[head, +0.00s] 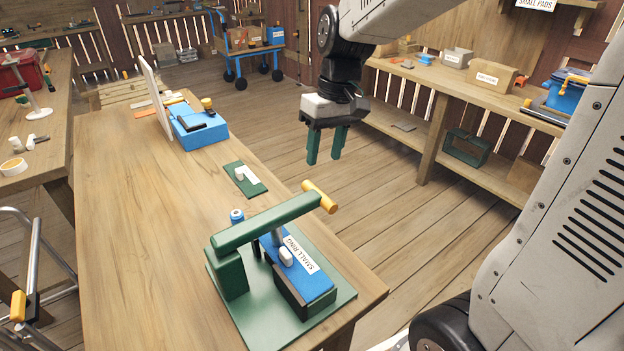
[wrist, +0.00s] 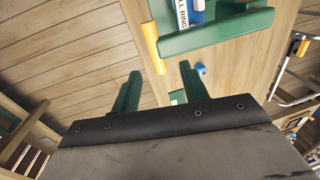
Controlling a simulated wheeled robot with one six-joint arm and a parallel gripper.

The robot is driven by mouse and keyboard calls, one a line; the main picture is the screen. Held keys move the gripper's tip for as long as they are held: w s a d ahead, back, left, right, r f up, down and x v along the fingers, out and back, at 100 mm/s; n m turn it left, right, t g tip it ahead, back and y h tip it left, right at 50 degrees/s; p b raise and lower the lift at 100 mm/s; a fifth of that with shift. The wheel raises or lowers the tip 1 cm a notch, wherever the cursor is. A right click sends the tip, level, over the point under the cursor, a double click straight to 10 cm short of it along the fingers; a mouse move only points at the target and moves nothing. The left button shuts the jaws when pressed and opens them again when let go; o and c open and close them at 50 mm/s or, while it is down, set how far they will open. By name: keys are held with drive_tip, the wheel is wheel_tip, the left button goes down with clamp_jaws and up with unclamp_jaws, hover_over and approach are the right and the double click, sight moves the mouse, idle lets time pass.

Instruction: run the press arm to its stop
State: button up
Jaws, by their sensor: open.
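The press stands on a green base plate (head: 335,298) at the near end of the workbench. Its green press arm (head: 262,222) slopes up to the right and ends in a yellow crossbar handle (head: 319,197). Under the arm is a blue block (head: 305,277) labelled SMALL RING, with a small white piece (head: 286,256) on it. My gripper (head: 324,160) is open and empty, above and beyond the handle, fingers pointing down. In the wrist view the handle (wrist: 153,47) lies just ahead of the fingertips (wrist: 160,69), with the press arm (wrist: 215,35) to its right. No contact is clear.
A blue-topped spool (head: 237,216) stands behind the press arm. A green plate with a white piece (head: 244,178) and a blue box (head: 200,132) lie farther along the workbench. A shelf bench (head: 440,82) stands at the right. Open floor lies between the benches.

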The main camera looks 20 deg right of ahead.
sight(311, 184)
drive_tip(key=w+f, duration=0.1)
drive_tip(key=f, duration=0.2)
drive_tip(key=w+a+f, duration=0.1)
drive_tip(key=f, duration=0.2)
drive_tip(key=w+f, duration=0.1)
drive_tip(key=f, duration=0.3)
drive_tip(key=shift+w+a+f, duration=0.1)
drive_tip(key=shift+w+a, duration=0.05)
drive_tip(key=shift+w, duration=0.15)
drive_tip(key=shift+c, duration=0.2)
drive_tip(key=c, duration=0.9)
